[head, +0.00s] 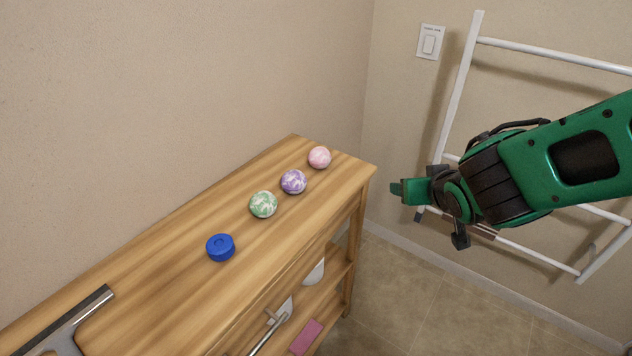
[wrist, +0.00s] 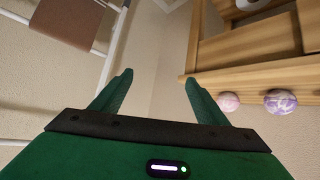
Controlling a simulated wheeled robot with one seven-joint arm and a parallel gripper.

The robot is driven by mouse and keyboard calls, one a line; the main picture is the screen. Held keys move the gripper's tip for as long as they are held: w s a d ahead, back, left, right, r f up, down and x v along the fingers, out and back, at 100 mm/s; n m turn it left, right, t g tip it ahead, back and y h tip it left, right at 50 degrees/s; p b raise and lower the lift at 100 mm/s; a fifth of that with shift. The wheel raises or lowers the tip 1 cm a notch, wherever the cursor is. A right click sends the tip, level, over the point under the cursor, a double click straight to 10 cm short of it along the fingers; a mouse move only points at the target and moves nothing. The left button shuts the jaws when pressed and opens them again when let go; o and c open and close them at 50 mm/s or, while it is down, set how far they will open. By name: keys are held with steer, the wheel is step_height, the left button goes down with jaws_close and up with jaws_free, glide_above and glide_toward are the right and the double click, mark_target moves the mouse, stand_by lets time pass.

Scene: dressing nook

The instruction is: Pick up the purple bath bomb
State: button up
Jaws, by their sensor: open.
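The purple bath bomb (head: 293,181) is a purple and white marbled ball on the wooden shelf top (head: 170,270). It sits between a green and white ball (head: 263,204) and a pink ball (head: 319,157). In the wrist view the purple bath bomb (wrist: 280,101) shows at the right edge, beside the pink ball (wrist: 229,102). My gripper (head: 405,191) is off the shelf's right end, apart from the balls. In the wrist view my gripper (wrist: 157,85) has its two fingers spread with nothing between them.
A blue round object (head: 220,247) and a squeegee (head: 75,325) lie on the shelf top to the left. Lower shelves hold white items and a pink block (head: 306,337). A white rack (head: 455,95) stands against the wall behind my arm. Tiled floor (head: 400,290) shows right of the shelf.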

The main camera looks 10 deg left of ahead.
steer(key=s+a+n+y, duration=0.3)
steer(key=a, duration=0.9)
steer(key=n+y, duration=0.2)
steer(key=y, duration=0.1)
glide_toward(294, 182)
steer(key=shift+w+d+f, duration=0.2)
steer(key=shift+w+f, duration=0.95)
steer(key=shift+w, duration=0.05)
steer(key=shift+y, duration=0.3)
steer(key=x, duration=0.4)
steer(key=shift+a, duration=0.25)
steer(key=shift+x, duration=3.15)
steer(key=shift+s, duration=0.1)
steer(key=c, duration=1.2)
